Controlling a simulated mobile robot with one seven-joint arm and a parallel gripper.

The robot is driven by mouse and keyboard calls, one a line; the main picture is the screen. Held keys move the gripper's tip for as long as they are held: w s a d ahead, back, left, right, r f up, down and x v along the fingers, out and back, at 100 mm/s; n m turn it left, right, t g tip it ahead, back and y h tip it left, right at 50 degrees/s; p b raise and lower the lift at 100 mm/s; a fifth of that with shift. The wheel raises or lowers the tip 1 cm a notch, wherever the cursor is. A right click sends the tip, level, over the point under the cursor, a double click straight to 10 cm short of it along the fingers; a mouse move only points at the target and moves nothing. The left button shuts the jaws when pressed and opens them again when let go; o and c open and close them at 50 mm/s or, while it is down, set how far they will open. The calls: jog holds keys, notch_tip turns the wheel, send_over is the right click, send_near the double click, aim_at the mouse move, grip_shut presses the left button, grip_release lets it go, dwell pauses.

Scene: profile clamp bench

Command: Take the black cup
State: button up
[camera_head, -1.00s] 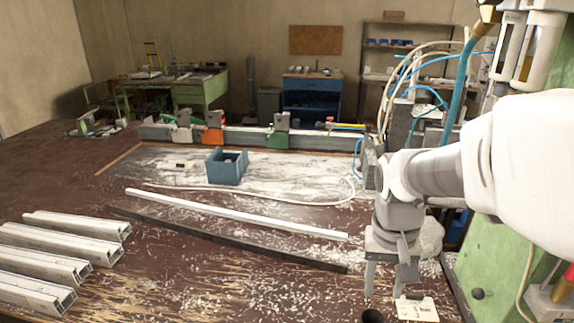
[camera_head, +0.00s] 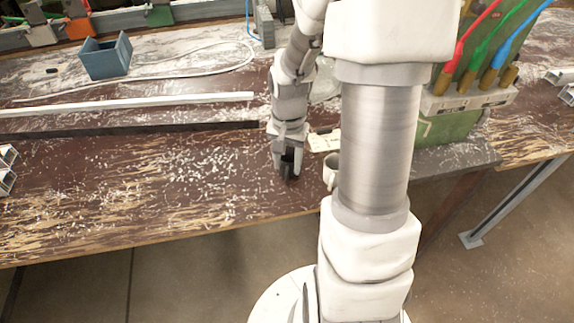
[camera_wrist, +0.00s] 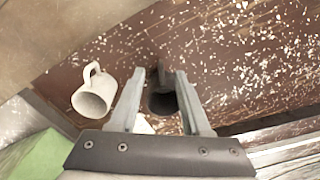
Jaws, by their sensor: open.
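The black cup (camera_wrist: 163,103) stands on the brown bench, seen from above in the wrist view between my gripper's fingers. A dark part beyond its rim looks like its handle. My gripper (camera_wrist: 160,73) is open, with one finger on each side of the cup; I cannot tell whether either touches it. In the head view my gripper (camera_head: 287,168) points down close to the bench's front edge, and the black cup (camera_head: 287,171) is mostly hidden by the fingers.
A white mug (camera_wrist: 92,98) stands close beside my gripper; in the head view this mug (camera_head: 329,172) is partly hidden by my arm. A label card (camera_head: 323,141) lies behind it. A blue open box (camera_head: 106,58) and a long white profile (camera_head: 130,104) lie farther left.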

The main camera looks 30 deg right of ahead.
aim_at(286, 175)
notch_tip(286, 175, down, 6)
jog(key=shift+w+a+f+b, duration=0.1)
jog(key=shift+f+b, duration=0.15)
jog(key=shift+b, duration=0.2)
grip_shut()
dwell(1.4)
